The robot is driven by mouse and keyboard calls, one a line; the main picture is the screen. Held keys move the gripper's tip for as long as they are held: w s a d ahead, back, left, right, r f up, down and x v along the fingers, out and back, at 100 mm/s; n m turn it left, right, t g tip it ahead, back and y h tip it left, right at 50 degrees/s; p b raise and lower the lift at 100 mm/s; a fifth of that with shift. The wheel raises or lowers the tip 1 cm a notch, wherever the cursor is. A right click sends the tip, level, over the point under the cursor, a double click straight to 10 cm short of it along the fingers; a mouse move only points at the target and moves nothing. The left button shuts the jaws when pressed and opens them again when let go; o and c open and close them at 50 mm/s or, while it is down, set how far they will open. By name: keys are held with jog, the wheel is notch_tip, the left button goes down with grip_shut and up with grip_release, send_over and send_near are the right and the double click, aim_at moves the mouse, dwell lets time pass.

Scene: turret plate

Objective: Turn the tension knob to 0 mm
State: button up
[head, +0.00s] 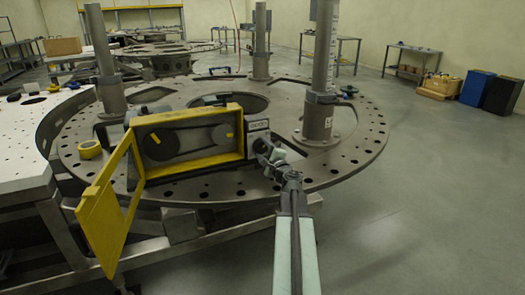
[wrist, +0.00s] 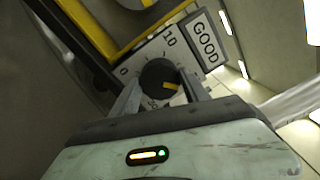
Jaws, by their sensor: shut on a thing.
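The tension knob (wrist: 157,74) is dark and round with a yellow pointer mark, on a light scale plate in the wrist view. The mark is at the knob's lower right, away from the printed 0 (wrist: 123,71) at the left; a 10 (wrist: 170,33) is at the top. Lettering below the knob is partly hidden. My gripper (wrist: 160,90) has one finger on each side of the knob and is shut on it. In the head view my gripper (head: 268,152) is at the right end of the yellow-framed belt box (head: 190,171); the knob is hidden there.
A GOOD sign (wrist: 207,42) is beside the scale plate. The box's yellow door (head: 103,222) hangs open at the left. The box stands on a round holed plate (head: 345,165) with upright posts (head: 322,80). Yellow tape (head: 90,150) lies at left.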

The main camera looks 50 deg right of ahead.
jog(key=n, duration=0.4)
jog(key=shift+n, duration=0.4)
jog(key=n, duration=0.3)
jog(key=shift+n, duration=0.4)
jog(key=n, duration=0.4)
jog(key=shift+f, duration=0.1)
jog(key=shift+n, duration=1.8)
jog(key=o, duration=1.4)
jog(key=shift+c, duration=0.2)
jog(key=v, duration=0.8)
jog(key=shift+d, duration=0.1)
